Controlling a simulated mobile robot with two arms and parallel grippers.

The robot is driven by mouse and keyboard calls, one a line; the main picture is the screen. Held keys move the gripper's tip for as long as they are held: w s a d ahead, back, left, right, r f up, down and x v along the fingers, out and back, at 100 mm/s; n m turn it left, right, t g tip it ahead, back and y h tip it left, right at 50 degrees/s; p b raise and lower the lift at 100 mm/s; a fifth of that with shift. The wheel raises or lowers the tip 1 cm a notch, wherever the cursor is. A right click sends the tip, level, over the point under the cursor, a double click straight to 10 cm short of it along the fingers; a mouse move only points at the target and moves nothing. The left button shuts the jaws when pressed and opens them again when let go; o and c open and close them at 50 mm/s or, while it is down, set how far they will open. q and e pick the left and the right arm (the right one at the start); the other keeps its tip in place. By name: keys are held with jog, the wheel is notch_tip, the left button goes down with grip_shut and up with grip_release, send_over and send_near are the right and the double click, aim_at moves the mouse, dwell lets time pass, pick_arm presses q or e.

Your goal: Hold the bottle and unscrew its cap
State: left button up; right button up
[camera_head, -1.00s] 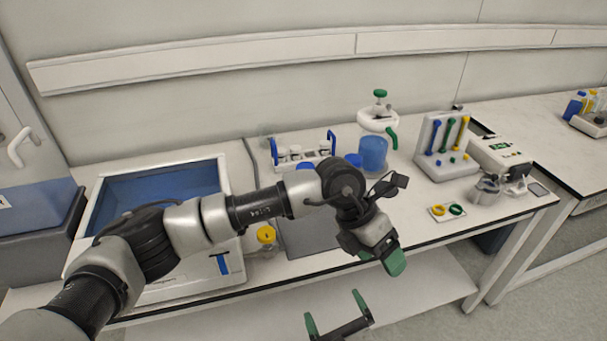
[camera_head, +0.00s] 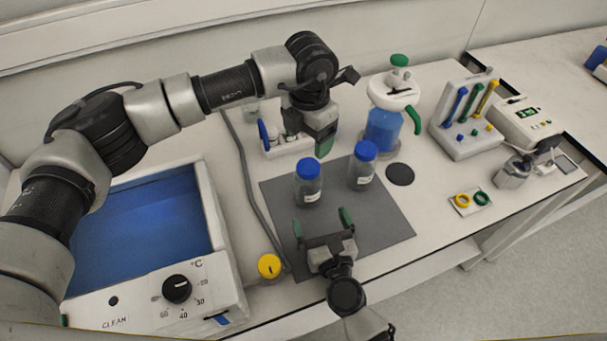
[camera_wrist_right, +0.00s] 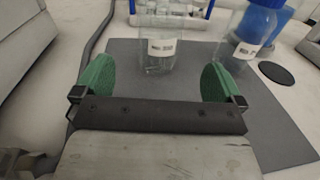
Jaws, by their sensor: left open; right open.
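Two clear bottles with blue caps stand upright on the dark grey mat. The left bottle (camera_head: 308,187) is in front of my right gripper (camera_head: 322,222), which is open and empty with green fingertips. In the right wrist view this bottle (camera_wrist_right: 160,50) stands ahead between the open fingers (camera_wrist_right: 158,85), apart from them, its cap out of frame. The right bottle (camera_head: 362,170) is farther right; it also shows in the right wrist view (camera_wrist_right: 240,45). My left gripper (camera_head: 322,140) is open, pointing down above the back of the mat, behind the bottles, touching neither.
A water bath (camera_head: 205,265) stands at left, a yellow-capped item (camera_head: 269,266) beside it. A rack (camera_head: 285,145) and a blue-filled vessel with a green handle (camera_head: 383,130) stand behind. A tool stand (camera_head: 465,120) is at right. The mat's front right (camera_head: 385,225) is clear.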

aim_at(308, 185)
pick_arm(q)
jog(key=shift+s, duration=0.2)
pick_arm(e)
jog(key=x, duration=1)
jog(key=shift+w, duration=0.15)
